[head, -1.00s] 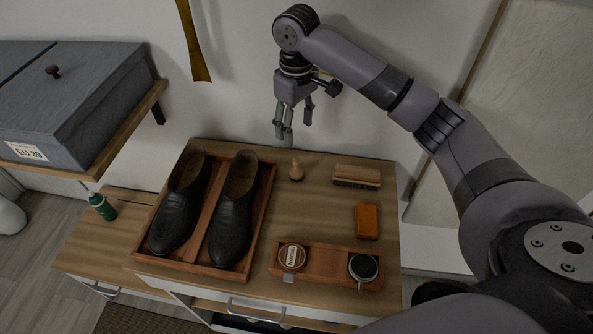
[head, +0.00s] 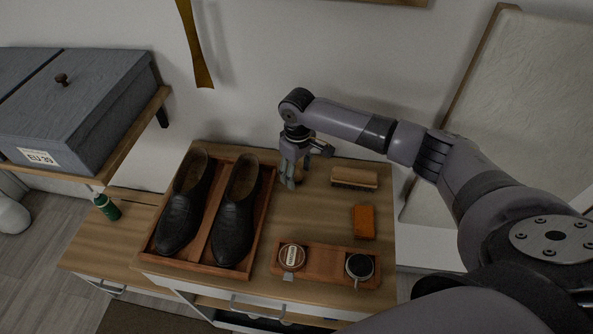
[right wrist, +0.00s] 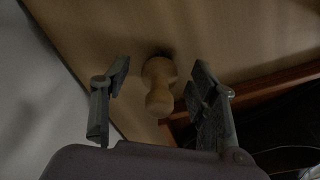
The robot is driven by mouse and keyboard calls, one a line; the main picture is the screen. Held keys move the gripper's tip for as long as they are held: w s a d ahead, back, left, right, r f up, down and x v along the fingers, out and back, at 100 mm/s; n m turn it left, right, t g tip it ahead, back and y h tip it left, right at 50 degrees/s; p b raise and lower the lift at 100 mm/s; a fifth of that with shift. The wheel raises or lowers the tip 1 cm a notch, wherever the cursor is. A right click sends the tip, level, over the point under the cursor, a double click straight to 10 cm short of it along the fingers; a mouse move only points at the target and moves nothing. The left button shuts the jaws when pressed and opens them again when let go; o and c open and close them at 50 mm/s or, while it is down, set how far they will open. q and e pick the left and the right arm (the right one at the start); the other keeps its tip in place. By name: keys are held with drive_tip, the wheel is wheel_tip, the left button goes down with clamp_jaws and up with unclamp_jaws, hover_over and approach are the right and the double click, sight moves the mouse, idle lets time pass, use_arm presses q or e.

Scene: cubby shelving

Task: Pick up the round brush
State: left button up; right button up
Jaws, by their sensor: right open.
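The round brush, a small knobbed wooden piece, stands on the cabinet top; in the head view it is mostly hidden behind my right gripper (head: 292,178). In the right wrist view the brush (right wrist: 159,86) shows between the two fingers of my right gripper (right wrist: 158,88), with a gap on each side. The right gripper is open and reaches down around the brush, its fingers not touching it. My left gripper is not in view.
A wooden tray (head: 205,256) with two black shoes (head: 237,205) lies left of the gripper. A bristle brush (head: 354,178) and an orange block (head: 363,222) lie to the right. A small wooden tray (head: 325,264) holding two tins is in front. The wall is close behind.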

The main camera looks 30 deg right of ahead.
drive_tip(key=shift+f, duration=0.5)
drive_tip(key=c, duration=1.2)
